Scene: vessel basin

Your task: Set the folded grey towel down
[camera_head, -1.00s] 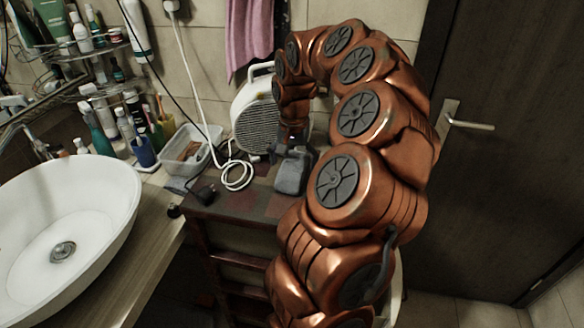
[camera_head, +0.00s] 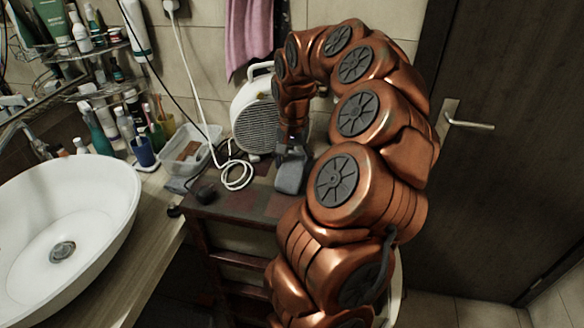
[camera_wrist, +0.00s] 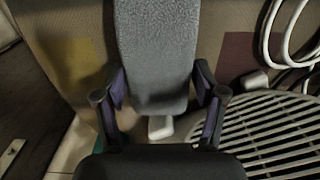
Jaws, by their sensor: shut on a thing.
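The folded grey towel (camera_wrist: 157,50) is a narrow, rounded grey bundle in the wrist view, reaching up from between the fingers to the top edge. My gripper (camera_wrist: 163,105) has one finger against each side of it and is shut on it. In the head view the towel (camera_head: 291,175) hangs below my gripper (camera_head: 292,148), over the dark patchwork top of the small cabinet (camera_head: 238,204). I cannot tell whether its lower end touches that top. My arm hides the cabinet's right part.
A white fan heater (camera_head: 255,118) stands close behind the towel. A coiled white cable (camera_head: 238,180) lies to its left, with a clear plastic box (camera_head: 189,150) farther left. The white basin (camera_head: 62,220) is at left. The cabinet's front top is partly clear.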

